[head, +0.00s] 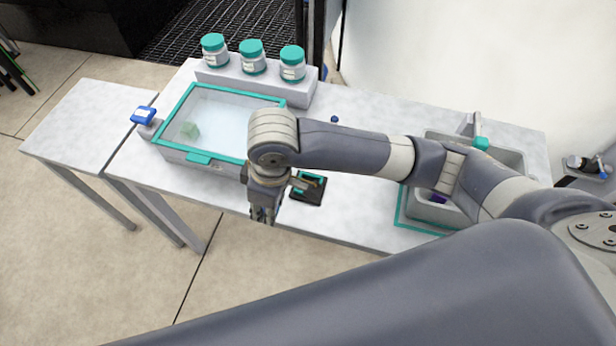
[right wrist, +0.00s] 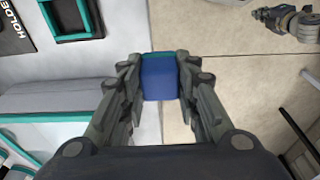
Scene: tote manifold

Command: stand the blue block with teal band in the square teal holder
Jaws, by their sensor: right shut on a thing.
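My right gripper (head: 263,216) hangs near the front edge of the table in the head view. In the right wrist view its fingers (right wrist: 160,85) are shut on the blue block (right wrist: 159,82), which has a teal band across its far end. The block cannot be made out in the head view. The square teal holder (head: 312,180) is a dark base with a teal square frame, on the table just right of the gripper. It also shows at the top left of the right wrist view (right wrist: 98,20), apart from the block. My left gripper is not in view.
Several teal-capped jars (head: 252,58) stand on a grey riser behind. A grey sink-like tote (head: 430,210) is at right. Floor lies beyond the front edge.

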